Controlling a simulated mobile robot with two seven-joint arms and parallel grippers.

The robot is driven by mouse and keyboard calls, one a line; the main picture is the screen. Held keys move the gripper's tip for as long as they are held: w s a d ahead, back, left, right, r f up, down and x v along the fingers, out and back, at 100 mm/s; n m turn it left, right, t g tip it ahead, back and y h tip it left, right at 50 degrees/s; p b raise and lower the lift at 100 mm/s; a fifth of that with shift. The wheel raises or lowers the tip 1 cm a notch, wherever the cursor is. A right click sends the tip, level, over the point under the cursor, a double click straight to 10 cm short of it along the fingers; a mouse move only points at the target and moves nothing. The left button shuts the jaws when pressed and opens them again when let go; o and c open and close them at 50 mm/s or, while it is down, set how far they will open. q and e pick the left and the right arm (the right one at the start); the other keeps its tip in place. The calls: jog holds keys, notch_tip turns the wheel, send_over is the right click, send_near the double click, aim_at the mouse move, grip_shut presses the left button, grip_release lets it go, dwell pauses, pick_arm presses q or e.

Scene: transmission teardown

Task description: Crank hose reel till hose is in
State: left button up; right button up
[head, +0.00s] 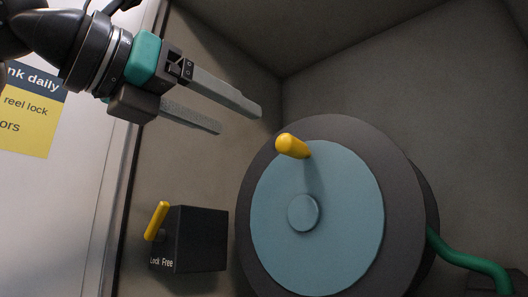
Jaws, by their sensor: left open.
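The hose reel is a large dark grey drum (408,180) with a blue-grey disc (345,225) on its front and a round hub in the middle. A yellow crank knob (292,146) sticks out near the top of the disc. A green hose (468,257) leaves the drum at the lower right. My left gripper (240,119) comes in from the upper left. It is open and empty, its two fingers apart, up and left of the knob and not touching it. My right gripper is not in view.
A black lock box (200,240) marked "Lock Free" sits left of the reel. Its yellow lever (156,220) is tilted, at the box's left end. A yellow and blue sign (28,115) is on the pale panel at left. Grey walls enclose the reel.

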aim_at(293, 156)
pick_arm(q)
jog(key=p+x, duration=0.4)
jog(key=x, duration=1)
jog(key=shift+w+d, duration=0.25)
jog(key=shift+w, duration=0.05)
jog(key=shift+f, duration=0.1)
grip_shut()
dwell(0.6)
